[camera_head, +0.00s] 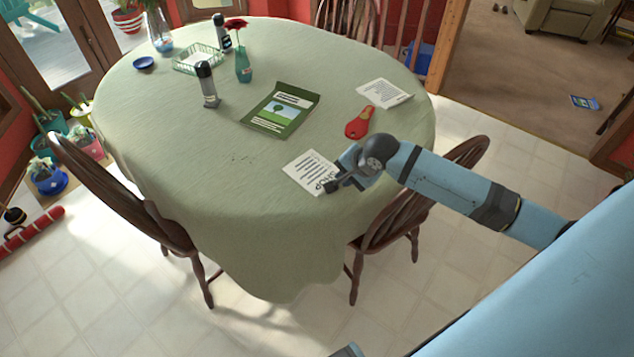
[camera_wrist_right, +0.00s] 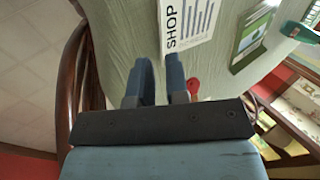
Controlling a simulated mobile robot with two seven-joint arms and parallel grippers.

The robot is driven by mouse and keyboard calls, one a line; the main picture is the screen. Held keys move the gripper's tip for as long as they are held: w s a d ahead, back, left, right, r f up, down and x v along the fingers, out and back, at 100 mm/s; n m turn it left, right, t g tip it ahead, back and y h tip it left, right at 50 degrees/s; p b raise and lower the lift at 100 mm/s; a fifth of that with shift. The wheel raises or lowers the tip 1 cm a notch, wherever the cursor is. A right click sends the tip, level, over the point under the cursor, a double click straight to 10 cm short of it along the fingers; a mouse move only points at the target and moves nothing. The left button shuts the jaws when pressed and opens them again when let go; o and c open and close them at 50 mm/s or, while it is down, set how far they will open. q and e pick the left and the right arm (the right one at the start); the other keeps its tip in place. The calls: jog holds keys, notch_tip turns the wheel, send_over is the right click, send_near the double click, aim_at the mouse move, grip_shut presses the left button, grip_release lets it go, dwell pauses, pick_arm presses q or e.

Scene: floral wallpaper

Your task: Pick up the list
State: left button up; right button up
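The list is a white sheet (camera_head: 308,170) with lines of text and the word "SHOP", lying on the green tablecloth near the table's right front edge. In the right wrist view the sheet (camera_wrist_right: 195,22) is just beyond my fingertips. My right gripper (camera_head: 335,186) is at the sheet's lower right corner, by the "SHOP" end. In the wrist view my right gripper (camera_wrist_right: 158,62) has its two blue fingers apart, with only tablecloth seen between them. I cannot tell whether a finger touches the sheet. My left gripper is not in view.
A red object (camera_head: 357,124), a green book (camera_head: 281,109) and another printed sheet (camera_head: 385,93) lie farther back on the table (camera_head: 210,165). A dark bottle (camera_head: 207,85), a vase and a basket (camera_head: 196,61) stand beyond. Wooden chairs (camera_head: 130,195) surround the table.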

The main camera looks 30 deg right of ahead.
jog(key=shift+m, duration=0.8)
jog(key=x, duration=0.4)
jog(key=d+b+x, duration=0.1)
jog(key=x, duration=0.3)
jog(key=d+x, duration=0.1)
jog(key=x, duration=0.4)
jog(key=shift+w+d+f, duration=0.1)
jog(key=shift+w+d, duration=0.1)
jog(key=shift+w, duration=0.15)
grip_shut()
